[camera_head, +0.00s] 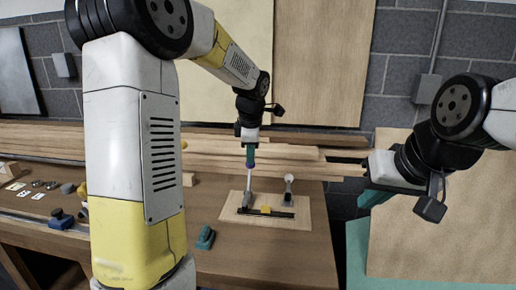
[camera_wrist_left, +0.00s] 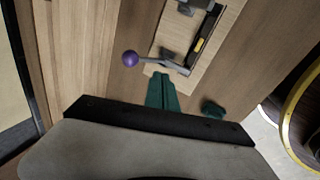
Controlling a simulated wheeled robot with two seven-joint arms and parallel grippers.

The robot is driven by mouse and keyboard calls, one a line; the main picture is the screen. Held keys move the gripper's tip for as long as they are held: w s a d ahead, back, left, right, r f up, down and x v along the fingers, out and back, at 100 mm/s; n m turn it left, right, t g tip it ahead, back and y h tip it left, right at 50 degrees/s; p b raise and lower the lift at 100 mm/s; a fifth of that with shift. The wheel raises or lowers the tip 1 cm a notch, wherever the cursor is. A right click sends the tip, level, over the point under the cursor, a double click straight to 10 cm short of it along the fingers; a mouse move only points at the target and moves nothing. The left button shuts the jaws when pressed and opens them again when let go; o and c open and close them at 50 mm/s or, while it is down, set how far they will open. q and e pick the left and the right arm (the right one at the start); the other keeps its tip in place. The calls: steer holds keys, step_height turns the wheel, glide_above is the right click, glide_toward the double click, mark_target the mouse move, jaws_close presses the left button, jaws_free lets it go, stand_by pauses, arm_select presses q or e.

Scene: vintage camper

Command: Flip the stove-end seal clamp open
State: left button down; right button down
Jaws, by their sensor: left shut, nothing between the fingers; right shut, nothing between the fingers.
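A pale wooden board (camera_head: 230,212) on the bench carries two lever clamps and a dark bar (camera_head: 275,214) with a yellow middle piece. The left clamp (camera_head: 248,205) has a purple ball on its lever; this purple ball (camera_wrist_left: 130,58) shows clearly in the left wrist view. The other clamp (camera_head: 289,198) has a pale ball and its lever stands up. Which clamp is the stove-end one is not marked. My left gripper (camera_head: 250,158) is shut and empty, fingertips close to the purple-ball lever; contact cannot be told. My right gripper (camera_head: 374,196) is shut and empty, right of the bench.
A small teal block (camera_head: 205,237) lies left of the board. A stack of planks (camera_head: 270,160) runs along the bench behind it. A blue tool (camera_head: 60,219) and small parts lie at the far left. Bare bench top (camera_head: 265,262) lies in front of the board.

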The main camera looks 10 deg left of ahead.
mark_target(250, 172)
arm_select(q)
steer(key=w+f, duration=0.2)
steer(key=w+a+f, duration=0.1)
steer(key=w+f, duration=0.2)
steer(key=shift+w, duration=0.1)
steer(key=shift+w, duration=0.1)
stand_by(0.4)
